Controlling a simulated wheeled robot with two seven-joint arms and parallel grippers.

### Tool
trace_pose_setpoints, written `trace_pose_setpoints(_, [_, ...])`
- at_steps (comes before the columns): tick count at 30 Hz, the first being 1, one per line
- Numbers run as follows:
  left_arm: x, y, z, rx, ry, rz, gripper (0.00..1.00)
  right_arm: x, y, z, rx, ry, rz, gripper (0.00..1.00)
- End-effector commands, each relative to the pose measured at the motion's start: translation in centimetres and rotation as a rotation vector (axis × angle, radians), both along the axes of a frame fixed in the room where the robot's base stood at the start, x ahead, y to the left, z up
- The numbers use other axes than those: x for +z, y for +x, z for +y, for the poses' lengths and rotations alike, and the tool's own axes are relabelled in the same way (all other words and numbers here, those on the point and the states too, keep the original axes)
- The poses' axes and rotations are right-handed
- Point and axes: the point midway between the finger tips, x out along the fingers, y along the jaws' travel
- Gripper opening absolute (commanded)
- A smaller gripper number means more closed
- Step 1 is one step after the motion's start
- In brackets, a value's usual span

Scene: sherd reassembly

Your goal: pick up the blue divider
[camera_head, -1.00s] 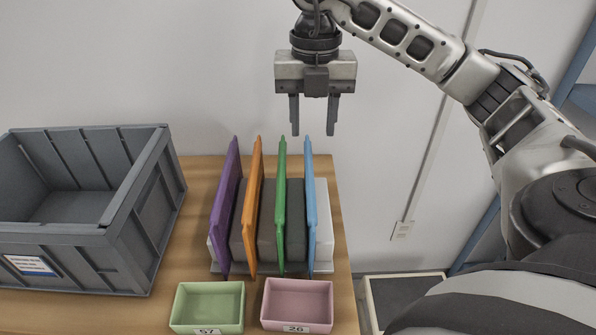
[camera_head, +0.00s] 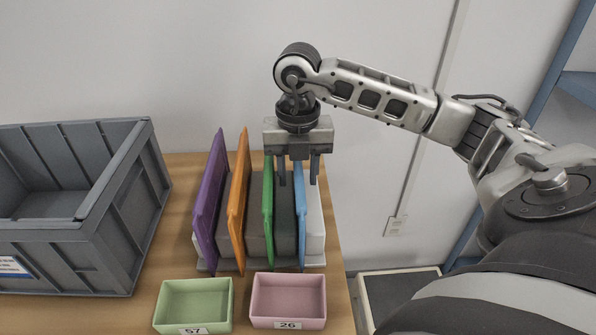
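The blue divider (camera_head: 301,222) stands upright at the right end of a row of dividers in a rack on the table. My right gripper (camera_head: 298,180) points down over the row's right side, its two fingers apart. The blue divider's top edge appears between the fingers; I see no clear contact. The green divider (camera_head: 267,215) stands just left of the gripper. My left gripper is not in view.
An orange divider (camera_head: 238,200) and a purple divider (camera_head: 209,204) stand further left. A grey crate (camera_head: 122,215) is at the left. A green tray (camera_head: 193,302) and a pink tray (camera_head: 288,297) sit in front. The wooden table (camera_head: 338,290) ends just right of the rack.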

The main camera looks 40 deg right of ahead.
Motion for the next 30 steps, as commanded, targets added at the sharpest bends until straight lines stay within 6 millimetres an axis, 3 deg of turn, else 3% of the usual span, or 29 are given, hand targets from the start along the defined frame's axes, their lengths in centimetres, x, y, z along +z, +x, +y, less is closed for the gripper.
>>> trace_pose_setpoints(6, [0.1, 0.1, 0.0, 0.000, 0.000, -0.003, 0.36, -0.1, 0.0, 0.0, -0.001, 0.000, 0.000, 0.37])
trace_pose_setpoints(10, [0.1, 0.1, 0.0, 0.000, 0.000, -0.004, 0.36, 0.0, 0.0, 0.0, -0.001, 0.000, 0.000, 0.01])
trace_pose_setpoints(22, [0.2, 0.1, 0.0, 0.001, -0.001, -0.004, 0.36, 0.7, 0.1, 0.0, -0.001, 0.000, -0.003, 0.00])
trace_pose_setpoints(30, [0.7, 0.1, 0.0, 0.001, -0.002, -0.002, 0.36, 5.8, 0.1, 0.0, 0.000, 0.001, -0.006, 0.00])
